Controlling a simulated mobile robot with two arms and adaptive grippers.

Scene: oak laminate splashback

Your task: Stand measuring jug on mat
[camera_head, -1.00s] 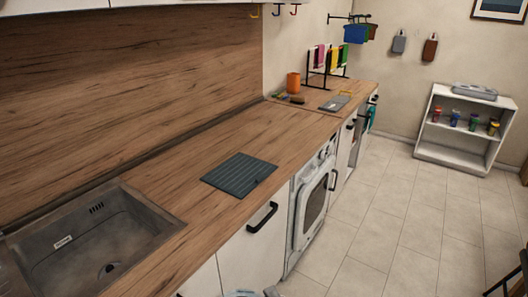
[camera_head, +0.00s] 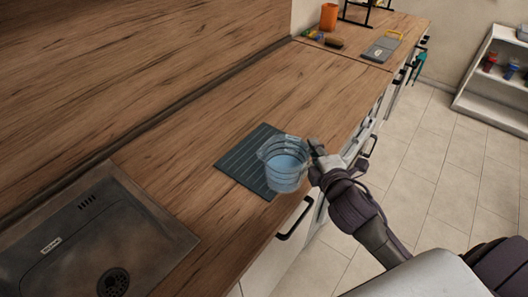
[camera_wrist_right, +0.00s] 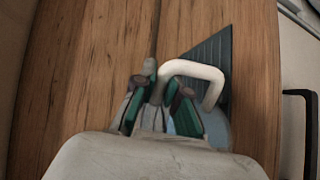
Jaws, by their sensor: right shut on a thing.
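The measuring jug (camera_head: 284,168) is clear and bluish, with dark marking lines. It looks upright in the head view, over the front right part of the dark ribbed mat (camera_head: 236,165). I cannot tell whether its base touches the mat. My right gripper (camera_head: 317,153) is at the jug's right side, shut on its handle. In the right wrist view the gripper (camera_wrist_right: 160,95) is closed at a pale looped handle (camera_wrist_right: 204,70), and the mat (camera_wrist_right: 214,62) shows beyond it. The jug's body is mostly hidden there. My left gripper is not in view.
A sink (camera_head: 90,240) is set into the wooden worktop at the left. An orange cup (camera_head: 328,16) and a grey board (camera_head: 382,50) are at the far end. The worktop (camera_head: 270,95) behind the mat is clear. The front edge runs close beside the mat.

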